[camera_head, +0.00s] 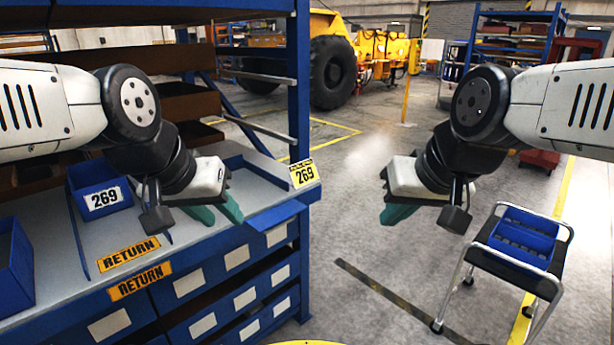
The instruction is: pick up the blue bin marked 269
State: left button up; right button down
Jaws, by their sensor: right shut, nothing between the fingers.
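The blue bin marked 269 (93,175) stands on the grey bench top at the left, with its white label facing me. My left gripper (222,216) is to the right of the bin, over the bench top and apart from the bin. Its teal fingers appear spread, with nothing visible between them. My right gripper (396,214) is over the floor area to the right of the bench, shut and empty. My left arm's wrist hides part of the bench just right of the bin.
RETURN labels (128,254) mark the bench's front. Another blue bin (14,268) stands at the far left edge. A cart (516,262) with a blue divided tray (524,238) stands at right. The floor between is clear.

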aim_at(535, 252)
jog(key=l, duration=0.75)
jog(key=k+l+u, duration=0.1)
jog(key=l, duration=1.45)
jog(key=k+l+u, duration=0.1)
jog(key=l, duration=0.65)
jog(key=k+l+u, duration=0.1)
jog(key=l, duration=0.65)
jog(key=k+l, duration=0.15)
jog(key=l, duration=0.6)
jog(key=k+l+u, duration=0.1)
jog(key=l, duration=0.65)
jog(key=k+l, duration=0.15)
jog(key=l, duration=0.6)
